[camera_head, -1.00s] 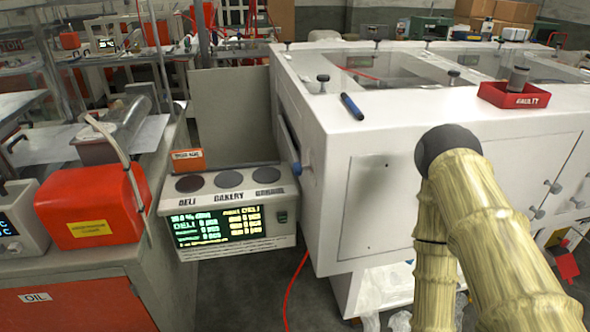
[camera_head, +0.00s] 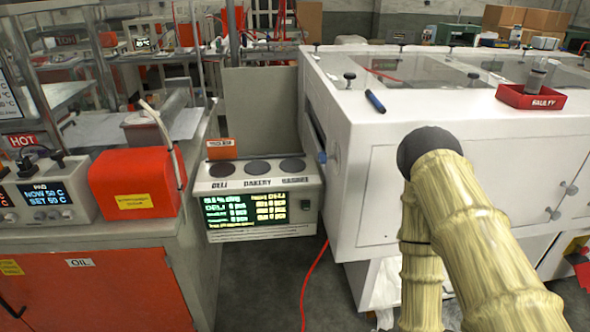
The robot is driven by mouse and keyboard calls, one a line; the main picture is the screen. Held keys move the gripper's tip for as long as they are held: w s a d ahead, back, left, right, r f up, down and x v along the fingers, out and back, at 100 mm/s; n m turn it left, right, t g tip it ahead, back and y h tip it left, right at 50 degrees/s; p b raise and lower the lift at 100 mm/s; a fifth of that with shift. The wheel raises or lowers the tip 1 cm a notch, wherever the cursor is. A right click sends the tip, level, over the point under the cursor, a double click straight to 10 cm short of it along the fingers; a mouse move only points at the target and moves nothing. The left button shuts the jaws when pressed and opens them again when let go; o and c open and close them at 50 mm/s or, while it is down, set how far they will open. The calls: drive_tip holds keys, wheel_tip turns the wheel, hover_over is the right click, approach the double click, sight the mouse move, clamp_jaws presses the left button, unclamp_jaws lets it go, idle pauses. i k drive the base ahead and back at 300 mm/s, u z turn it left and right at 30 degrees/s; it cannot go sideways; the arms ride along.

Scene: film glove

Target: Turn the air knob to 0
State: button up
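I cannot make out a knob marked air. A grey control box (camera_head: 42,196) stands at the left edge, with a blue display reading NOW 50 C and SET 50 C. My arm, in a pale ribbed cover, rises at the right and bends at a dark joint. Its end is hidden or out of frame, so my gripper does not show.
A red box (camera_head: 137,182) sits beside the control box on an orange-fronted cabinet (camera_head: 95,290) labelled OIL. A panel (camera_head: 262,197) marked DELI and BAKERY stands in the middle. A large white machine (camera_head: 385,150) fills the right. A red hose (camera_head: 312,285) crosses the grey floor.

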sight(323, 157)
drive_tip(key=u, duration=0.4)
drive_tip(key=k, duration=1)
drive_tip(key=u, duration=1.2)
drive_tip(key=i, duration=1.4)
drive_tip(key=z, duration=0.8)
drive_tip(key=i, duration=0.65)
drive_tip(key=z, duration=0.7)
